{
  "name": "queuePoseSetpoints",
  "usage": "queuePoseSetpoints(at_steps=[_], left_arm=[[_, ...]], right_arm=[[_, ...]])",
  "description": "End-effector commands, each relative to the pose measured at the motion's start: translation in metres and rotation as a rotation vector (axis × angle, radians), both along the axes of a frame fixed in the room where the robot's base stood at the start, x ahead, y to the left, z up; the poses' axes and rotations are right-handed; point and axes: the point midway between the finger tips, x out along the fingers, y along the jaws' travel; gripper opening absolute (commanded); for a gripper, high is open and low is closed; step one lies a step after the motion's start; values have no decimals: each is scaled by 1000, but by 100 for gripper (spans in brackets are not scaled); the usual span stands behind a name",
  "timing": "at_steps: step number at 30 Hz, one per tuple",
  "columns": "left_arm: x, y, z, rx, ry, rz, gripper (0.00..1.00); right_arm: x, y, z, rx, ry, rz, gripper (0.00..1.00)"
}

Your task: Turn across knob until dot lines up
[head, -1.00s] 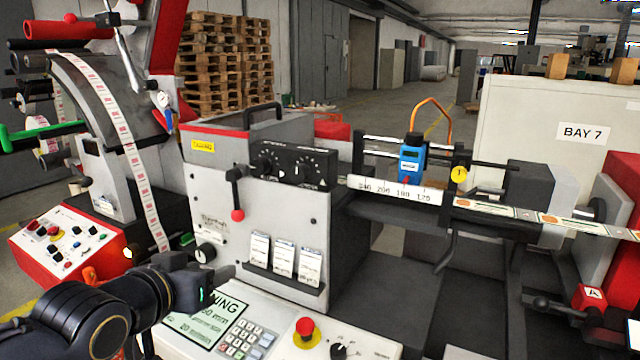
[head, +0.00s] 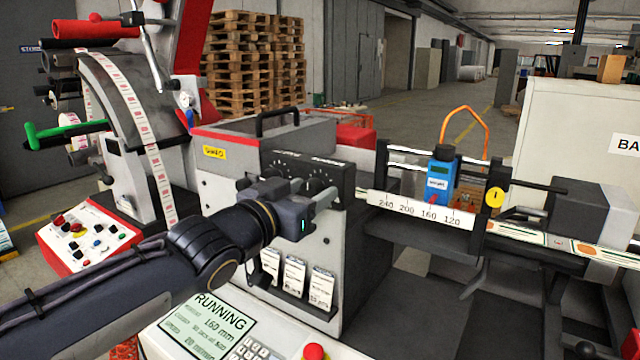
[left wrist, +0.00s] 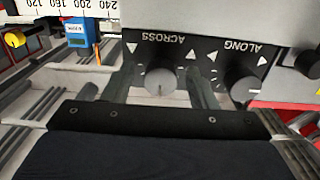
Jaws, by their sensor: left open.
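The dark control panel (head: 298,165) is on the front of the grey machine. In the left wrist view, upside down, the round grey ACROSS knob (left wrist: 160,81) has a pale line on its face. The ALONG knob (left wrist: 241,83) is to its right there. My left gripper (left wrist: 162,88) is open, one finger on either side of the ACROSS knob; I cannot tell whether they touch it. In the head view my left gripper (head: 305,208) covers the panel's lower edge. A dot on the knob cannot be made out. My right gripper is not in view.
A blue sensor (head: 439,178) with a red pointer stands over the white scale (head: 414,211), near 160. A screen (head: 212,322) reads RUNNING and 160 mm. Card holders (head: 295,273) lie below my gripper. A red emergency button (head: 314,352) is at the bottom edge.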

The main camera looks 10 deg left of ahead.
Motion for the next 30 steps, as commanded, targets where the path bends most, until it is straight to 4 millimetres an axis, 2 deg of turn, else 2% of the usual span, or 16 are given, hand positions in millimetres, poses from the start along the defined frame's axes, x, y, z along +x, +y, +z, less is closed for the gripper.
queuePoseSetpoints(at_steps=[6, 7, 17, 25, 30], left_arm=[[0, 1, 0, 0, 0, 1, 52], [0, 1, 0, 0, 0, 1, 50], [0, 0, 0, 0, 1, 1, 8], [0, 0, -1, 34, -11, 1, 8], [0, 0, -1, 117, -41, 1, 8]], right_arm=[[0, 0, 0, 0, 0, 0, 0], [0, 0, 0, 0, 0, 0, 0], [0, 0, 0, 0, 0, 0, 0], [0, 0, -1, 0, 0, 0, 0], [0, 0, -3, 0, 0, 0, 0]])
